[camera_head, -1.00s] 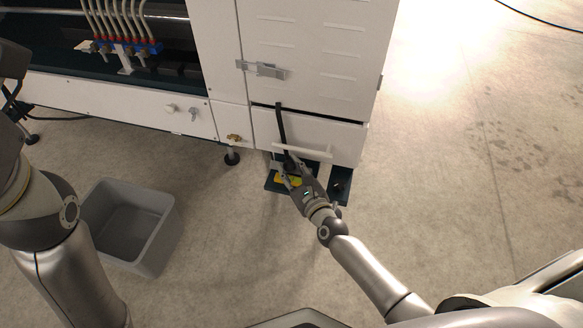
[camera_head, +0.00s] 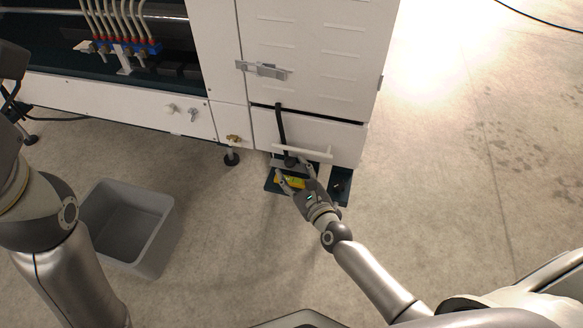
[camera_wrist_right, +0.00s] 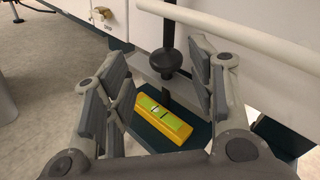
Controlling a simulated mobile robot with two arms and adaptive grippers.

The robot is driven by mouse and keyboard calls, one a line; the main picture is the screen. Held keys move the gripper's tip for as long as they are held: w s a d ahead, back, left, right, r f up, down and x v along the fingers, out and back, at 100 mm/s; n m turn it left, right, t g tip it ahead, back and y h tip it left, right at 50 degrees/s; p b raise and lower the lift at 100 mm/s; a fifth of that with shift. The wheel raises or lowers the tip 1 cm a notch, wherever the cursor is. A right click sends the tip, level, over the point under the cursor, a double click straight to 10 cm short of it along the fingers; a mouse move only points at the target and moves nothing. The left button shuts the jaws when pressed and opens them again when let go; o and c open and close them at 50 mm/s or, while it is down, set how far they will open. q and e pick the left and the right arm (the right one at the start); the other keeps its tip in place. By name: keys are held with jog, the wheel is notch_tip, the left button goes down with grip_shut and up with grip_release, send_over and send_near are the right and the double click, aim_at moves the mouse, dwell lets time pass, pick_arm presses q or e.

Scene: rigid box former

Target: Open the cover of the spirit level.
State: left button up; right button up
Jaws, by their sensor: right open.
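The yellow spirit level (camera_head: 291,182) lies low on a dark green base plate in front of the white machine. In the right wrist view it is a yellow block with a bright green strip on top (camera_wrist_right: 166,121). A grey plate stands behind it; I cannot tell whether this is its cover. My right gripper (camera_head: 291,169) is open and empty. In the right wrist view its two fingers (camera_wrist_right: 160,85) are spread, with the level seen beyond and between them. My left gripper is out of view; only part of that arm shows.
A white bar handle (camera_head: 303,151) runs across the machine just above the level. A grey bin (camera_head: 166,221) stands on the floor at left.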

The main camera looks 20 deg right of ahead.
jog(key=s+d, duration=0.1)
jog(key=s, duration=0.9)
jog(key=shift+r, duration=0.3)
jog(key=shift+d+r, duration=0.1)
